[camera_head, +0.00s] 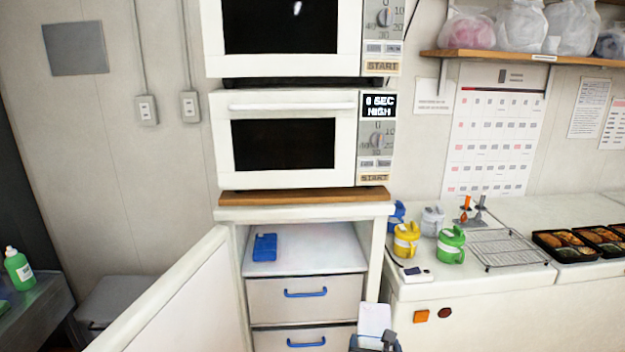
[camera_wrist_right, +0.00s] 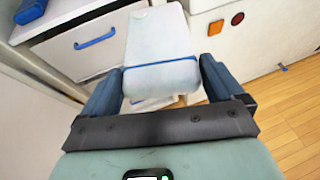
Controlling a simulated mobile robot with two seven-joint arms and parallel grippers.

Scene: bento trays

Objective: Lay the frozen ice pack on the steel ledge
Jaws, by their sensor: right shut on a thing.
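A whitish, frosted-looking pack with a blue band (camera_wrist_right: 162,75) is held between the two fingers of my right gripper (camera_wrist_right: 160,85). In the head view the pack (camera_head: 374,318) stands up above the right gripper (camera_head: 375,343) at the bottom edge, in front of the cabinet drawers. A grey metal ledge (camera_head: 45,300) at the far lower left looks like the steel ledge; only part of it shows. My left gripper is not in view.
A green bottle (camera_head: 18,268) stands on the grey ledge. The cabinet's white door (camera_head: 160,295) is open between the ledge and the drawers. A blue block (camera_head: 264,247) lies on the cabinet shelf. Cups (camera_head: 451,245), a wire rack (camera_head: 505,249) and bento trays (camera_head: 565,252) occupy the right counter.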

